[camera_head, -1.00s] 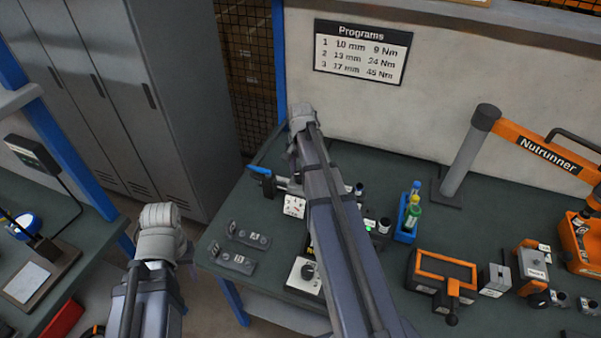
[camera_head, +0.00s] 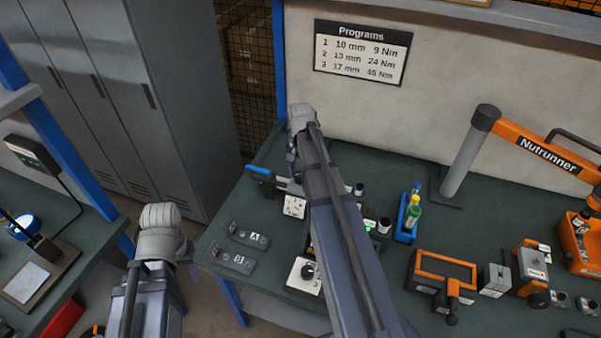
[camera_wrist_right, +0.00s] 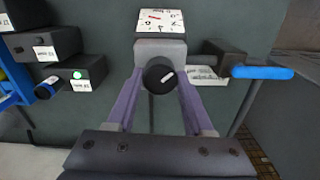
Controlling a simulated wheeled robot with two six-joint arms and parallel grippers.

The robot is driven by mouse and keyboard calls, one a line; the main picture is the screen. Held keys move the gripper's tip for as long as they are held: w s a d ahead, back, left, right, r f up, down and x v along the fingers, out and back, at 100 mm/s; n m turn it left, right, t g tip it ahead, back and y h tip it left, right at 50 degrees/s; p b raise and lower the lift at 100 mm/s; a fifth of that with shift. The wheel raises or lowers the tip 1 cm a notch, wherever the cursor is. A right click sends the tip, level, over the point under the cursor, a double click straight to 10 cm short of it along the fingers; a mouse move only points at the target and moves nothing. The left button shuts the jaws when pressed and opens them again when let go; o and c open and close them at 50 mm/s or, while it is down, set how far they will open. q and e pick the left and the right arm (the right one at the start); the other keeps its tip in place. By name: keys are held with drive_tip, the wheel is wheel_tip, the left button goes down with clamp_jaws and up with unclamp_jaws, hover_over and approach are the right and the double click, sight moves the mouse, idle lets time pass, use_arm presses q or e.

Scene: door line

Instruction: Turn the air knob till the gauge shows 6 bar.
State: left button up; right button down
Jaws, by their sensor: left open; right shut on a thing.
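The air knob (camera_wrist_right: 158,75) is black and round with a white mark, which points up and right in the right wrist view. My right gripper (camera_wrist_right: 160,88) is shut on it, one finger on each side. The square white gauge (camera_wrist_right: 160,20) sits just beyond the knob, upside down in this view; its red needle points left and slightly up. Its figures are too small to read surely. The gauge also shows in the head view (camera_head: 294,206), beside my right arm, which hides the knob. My left gripper (camera_head: 186,258) is open and low left, away from the bench, mostly hidden by its wrist.
A blue-handled lever (camera_wrist_right: 262,72) is close beside the gauge. Dark labelled blocks (camera_wrist_right: 84,75), one with a green light, stand on the other side. Brackets A and B (camera_head: 238,262), a blue bottle holder (camera_head: 405,232) and an orange-framed box (camera_head: 443,268) stand on the bench.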

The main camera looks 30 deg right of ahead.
sight(300, 174)
drive_tip(key=n, duration=0.4)
drive_tip(key=shift+n, duration=2.8)
drive_tip(key=shift+c, duration=1.4)
unclamp_jaws()
drive_tip(key=shift+r, duration=0.1)
wheel_tip(300, 174, up, 8)
drive_tip(key=p, duration=0.8)
drive_tip(key=shift+f, duration=0.2)
